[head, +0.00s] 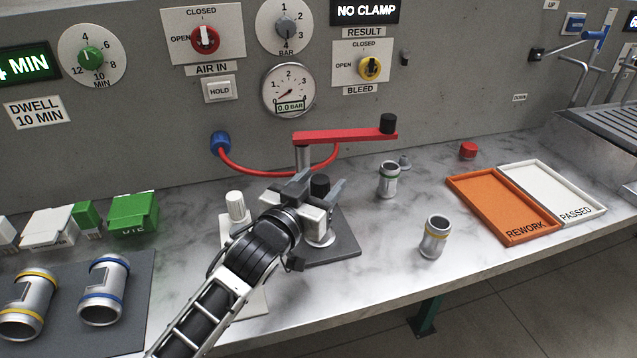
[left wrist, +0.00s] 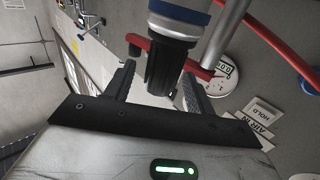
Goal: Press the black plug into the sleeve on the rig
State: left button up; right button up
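The black plug (head: 320,184) stands at the rig, and in the left wrist view the plug (left wrist: 165,72) sits at the end of the silver sleeve (left wrist: 178,34) with a blue band. How deep it sits I cannot tell. My left gripper (head: 317,191) is open, its fingers on either side of the plug; in the left wrist view the gripper (left wrist: 160,80) shows a gap beside the plug. In the head view the gripper hides most of the sleeve. The rig has a dark base plate (head: 346,246) and a red clamp arm (head: 345,136). My right gripper is out of view.
The red clamp arm and a red hose (head: 240,169) are close behind the gripper. A white-capped item (head: 236,206) stands left. The bench front right is clear.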

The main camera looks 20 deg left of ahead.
pick_arm(q)
jog(key=shift+s, duration=0.15)
jog(key=s+a+b, duration=0.2)
jog(key=s+a, duration=0.1)
jog(key=s, duration=1.2)
jog(key=shift+s, duration=0.2)
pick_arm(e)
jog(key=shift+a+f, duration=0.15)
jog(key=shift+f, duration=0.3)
